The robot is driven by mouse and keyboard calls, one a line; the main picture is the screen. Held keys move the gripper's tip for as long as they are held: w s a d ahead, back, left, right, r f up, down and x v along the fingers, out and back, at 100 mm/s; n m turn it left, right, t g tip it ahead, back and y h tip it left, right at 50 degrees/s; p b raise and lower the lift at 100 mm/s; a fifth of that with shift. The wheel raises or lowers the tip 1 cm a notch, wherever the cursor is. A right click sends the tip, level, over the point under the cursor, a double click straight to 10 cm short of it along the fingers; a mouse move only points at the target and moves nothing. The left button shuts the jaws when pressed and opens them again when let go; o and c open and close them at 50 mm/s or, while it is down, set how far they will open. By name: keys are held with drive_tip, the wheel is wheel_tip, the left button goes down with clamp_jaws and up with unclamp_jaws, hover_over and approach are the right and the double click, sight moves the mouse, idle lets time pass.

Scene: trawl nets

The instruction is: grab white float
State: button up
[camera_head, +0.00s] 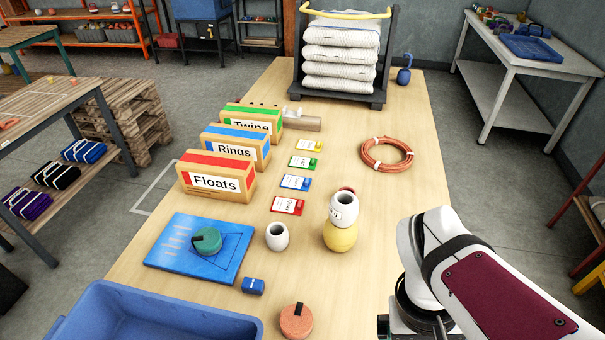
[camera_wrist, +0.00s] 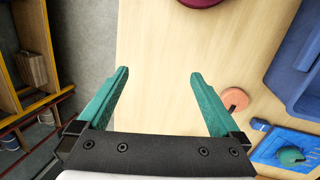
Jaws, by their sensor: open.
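One white float (camera_head: 277,238) with a dark opening stands upright on the table, right of the blue board, in the head view. A second white float (camera_head: 343,212), with dark marks on its side, appears on or just behind a yellow float (camera_head: 340,238); I cannot tell which. Part of a reddish thing (camera_head: 347,190) shows behind it. My gripper (camera_wrist: 158,75) shows in the wrist view with its teal fingers wide apart and nothing between them. It is over bare wood near the table edge. No white float shows in the wrist view.
An orange-pink disc (camera_head: 296,320), a small blue block (camera_head: 253,286) and a blue bin (camera_head: 165,315) are at the near end. A green float (camera_head: 207,241) lies on the blue board (camera_head: 165,262). Labelled boxes (camera_head: 215,178), coloured cards and a rope coil (camera_head: 387,154) stand farther back.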

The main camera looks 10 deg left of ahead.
drive_tip(key=w+a+f+n+t+h, duration=0.1)
drive_tip(key=w+a+n+t+h, duration=0.15)
drive_tip(key=w+n, duration=0.45)
drive_tip(key=w+a+f+n+t+h, duration=0.1)
drive_tip(key=w+a+n+t+h, duration=0.15)
drive_tip(key=w+n, duration=0.55)
drive_tip(key=n+t+y, duration=0.4)
drive_tip(key=n+t, duration=0.5)
drive_tip(key=n, duration=0.8)
hover_over(271, 242)
drive_tip(key=f, duration=1.1)
drive_tip(key=shift+w+f, duration=0.15)
drive_tip(key=shift+w, duration=0.05)
wheel_tip(271, 242, down, 7)
drive_tip(key=shift+d+r, duration=0.1)
drive_tip(key=x, duration=0.3)
drive_tip(key=shift+r, duration=0.15)
drive_tip(key=c, duration=1.3)
